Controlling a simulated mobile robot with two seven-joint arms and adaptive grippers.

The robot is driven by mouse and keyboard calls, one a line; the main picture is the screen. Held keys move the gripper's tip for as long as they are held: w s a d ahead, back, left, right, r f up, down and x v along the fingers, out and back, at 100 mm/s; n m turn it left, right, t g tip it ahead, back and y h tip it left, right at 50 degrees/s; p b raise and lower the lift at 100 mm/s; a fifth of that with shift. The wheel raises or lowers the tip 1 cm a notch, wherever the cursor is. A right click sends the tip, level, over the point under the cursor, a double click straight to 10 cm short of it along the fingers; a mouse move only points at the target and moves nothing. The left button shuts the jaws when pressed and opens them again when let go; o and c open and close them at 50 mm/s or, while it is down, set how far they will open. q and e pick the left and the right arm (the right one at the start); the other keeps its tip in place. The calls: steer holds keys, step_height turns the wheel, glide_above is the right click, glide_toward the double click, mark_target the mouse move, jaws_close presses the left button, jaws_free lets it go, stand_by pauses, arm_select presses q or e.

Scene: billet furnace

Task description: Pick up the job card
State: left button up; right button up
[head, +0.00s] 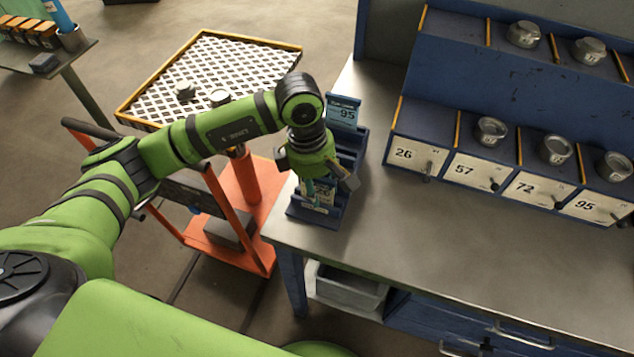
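A blue card rack (339,213) stands at the left end of the metal bench. A card marked 95 (344,113) stands upright in its rear part. Another card (323,192), with a partly hidden number, is at the front of the rack under my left gripper (327,186). The gripper points down over the rack, with one dark finger showing on its right side. My wrist hides much of the rack's middle and the other finger, so whether it touches or grips the front card is unclear. My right gripper is out of view.
A blue shelf unit (512,97) with numbered bins and round metal pieces stands on the bench (470,245), whose front right is clear. An orange cart (252,190) and a wire-mesh tray (245,68) are left of the bench. A grey bin (350,287) sits below.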

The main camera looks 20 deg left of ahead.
arm_select(q)
steer(key=shift+f, duration=0.2)
jaws_close()
